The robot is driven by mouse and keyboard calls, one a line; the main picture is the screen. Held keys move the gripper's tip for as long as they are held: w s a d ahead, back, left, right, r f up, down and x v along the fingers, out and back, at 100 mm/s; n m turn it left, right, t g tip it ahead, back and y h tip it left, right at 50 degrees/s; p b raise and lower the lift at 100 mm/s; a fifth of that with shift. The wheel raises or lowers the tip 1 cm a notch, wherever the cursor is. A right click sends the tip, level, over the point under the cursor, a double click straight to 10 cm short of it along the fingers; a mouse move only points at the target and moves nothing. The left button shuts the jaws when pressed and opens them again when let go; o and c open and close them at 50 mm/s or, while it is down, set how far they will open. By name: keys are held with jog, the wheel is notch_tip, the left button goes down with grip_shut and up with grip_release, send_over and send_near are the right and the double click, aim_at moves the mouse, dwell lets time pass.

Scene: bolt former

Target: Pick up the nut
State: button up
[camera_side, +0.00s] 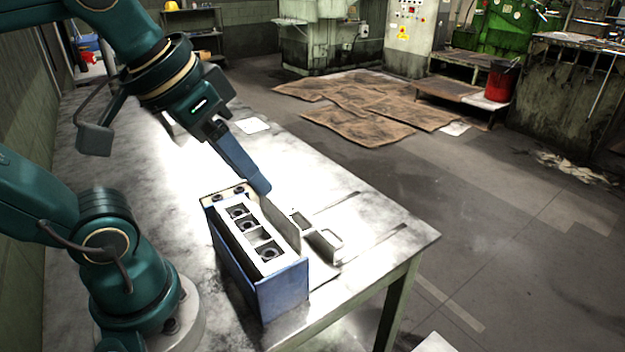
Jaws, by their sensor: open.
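A blue box (283,290) with a pale top plate stands on the table near its right front corner. Dark nuts sit in the square pockets of the plate: one nut (268,253) is in the near pocket and another nut (238,212) is toward the far end. Which nut the task means I cannot tell. My gripper (262,187) points down and to the right, with its tips at the far right end of the box, apparently above it. Only one blue finger shows clearly; the other is hidden. The gripper is open, and I see nothing between its fingers.
The metal table (372,215) is mostly bare. Small metal holders (325,243) stand just right of the box. A white sheet (252,125) lies behind my gripper. Brown mats (357,125) and a red bucket (500,82) are beyond the table.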

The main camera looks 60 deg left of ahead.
jog(key=w+a+f+n+g, duration=0.1)
jog(key=w+a+n+g, duration=0.15)
jog(key=a+n, duration=1.05)
jog(key=w+a+n+g, duration=0.1)
jog(key=a+n+g, duration=0.2)
jog(key=a+n, duration=0.95)
jog(key=d+f+n, duration=0.1)
jog(key=f, duration=0.5)
jog(key=d+f+n, duration=0.1)
jog(key=f, duration=0.6)
jog(key=d+f+n, duration=0.1)
jog(key=f, duration=0.5)
jog(key=shift+s+d+f+n, duration=0.2)
jog(key=shift+d+f+n, duration=0.05)
jog(key=shift+d, duration=0.05)
jog(key=shift+c, duration=0.3)
grip_shut()
